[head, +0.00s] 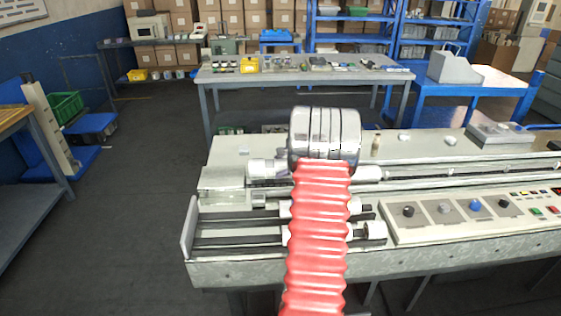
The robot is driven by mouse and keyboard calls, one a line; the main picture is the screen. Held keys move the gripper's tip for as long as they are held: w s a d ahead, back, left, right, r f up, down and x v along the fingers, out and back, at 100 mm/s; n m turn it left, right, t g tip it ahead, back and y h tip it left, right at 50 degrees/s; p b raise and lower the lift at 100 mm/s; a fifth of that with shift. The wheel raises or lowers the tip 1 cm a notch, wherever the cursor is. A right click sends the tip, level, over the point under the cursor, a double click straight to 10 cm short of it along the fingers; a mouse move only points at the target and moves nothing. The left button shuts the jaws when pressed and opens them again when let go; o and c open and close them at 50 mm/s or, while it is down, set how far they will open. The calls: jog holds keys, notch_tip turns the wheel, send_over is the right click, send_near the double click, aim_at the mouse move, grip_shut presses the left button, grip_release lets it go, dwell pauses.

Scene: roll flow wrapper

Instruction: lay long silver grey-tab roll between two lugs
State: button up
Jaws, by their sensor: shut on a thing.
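My arm's red ribbed sleeve and banded silver wrist stand in the middle of the head view, in front of the flow wrapper (215,274). The wrist hides my gripper's jaws and whatever is between them. A pale silver cylinder (262,168) shows just left of the wrist, and a whitish piece (369,173) shows to its right. I cannot tell whether these belong to one roll or to the machine. Lower down, white pieces (376,231) lie across dark rails at the machine's left part. The lugs and a grey tab cannot be made out.
A control panel (470,216) with knobs and buttons fills the machine's front right. A small tan bottle (376,144) and a grey tray (500,134) stand on its back ledge. A workbench (300,72) with small parts stands behind.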

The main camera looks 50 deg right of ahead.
jog(key=shift+f, duration=1.9)
jog(key=o, duration=1.5)
jog(key=shift+f, duration=0.1)
jog(key=o, duration=0.3)
jog(key=shift+f, duration=0.1)
jog(key=shift+a+f, duration=0.1)
jog(key=shift+f, duration=0.05)
jog(key=shift+s+f, duration=0.1)
jog(key=shift+f, duration=0.05)
jog(key=v, duration=1.4)
jog(key=shift+w+r, duration=0.2)
jog(key=shift+r, duration=0.25)
